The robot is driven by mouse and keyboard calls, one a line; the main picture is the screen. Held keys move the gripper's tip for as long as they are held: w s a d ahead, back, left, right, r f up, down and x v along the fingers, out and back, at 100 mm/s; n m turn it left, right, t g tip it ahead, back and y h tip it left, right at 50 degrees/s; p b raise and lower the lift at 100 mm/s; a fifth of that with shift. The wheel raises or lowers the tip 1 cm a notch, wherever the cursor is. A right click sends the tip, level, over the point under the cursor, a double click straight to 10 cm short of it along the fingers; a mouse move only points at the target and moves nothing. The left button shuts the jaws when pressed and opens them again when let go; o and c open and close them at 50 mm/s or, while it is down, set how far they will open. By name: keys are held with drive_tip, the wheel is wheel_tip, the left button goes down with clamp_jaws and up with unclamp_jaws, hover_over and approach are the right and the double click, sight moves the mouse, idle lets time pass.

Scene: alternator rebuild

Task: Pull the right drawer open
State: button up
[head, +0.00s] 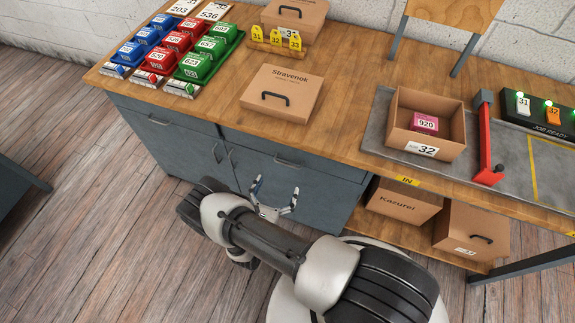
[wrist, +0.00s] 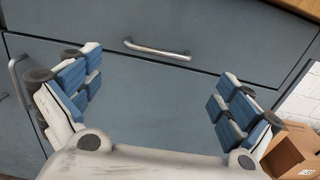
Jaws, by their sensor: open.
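The right drawer (head: 310,159) is the grey-blue front under the wooden bench top, and it is closed. Its silver bar handle (head: 288,162) is near the middle of the front. In the wrist view the right drawer (wrist: 225,66) spans the top, with its handle (wrist: 157,48) beyond and between the fingers. My gripper (head: 274,188) is open and empty, in front of the cabinet and below the handle in the picture. In the wrist view my gripper (wrist: 160,85) has its two fingers wide apart, not touching the handle.
The left drawer (head: 160,125) and the cabinet doors (head: 222,155) are closed. A Stravenok box (head: 290,85) sits on the bench top (head: 345,75) above. Cardboard boxes (head: 403,203) stand on the shelf to the right. The wooden floor (head: 90,200) at left is free.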

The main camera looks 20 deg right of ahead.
sight(288, 165)
drive_tip(key=b+x, duration=0.1)
drive_tip(key=x, duration=0.8)
drive_tip(key=shift+w, duration=0.1)
drive_tip(key=shift+c, duration=0.3)
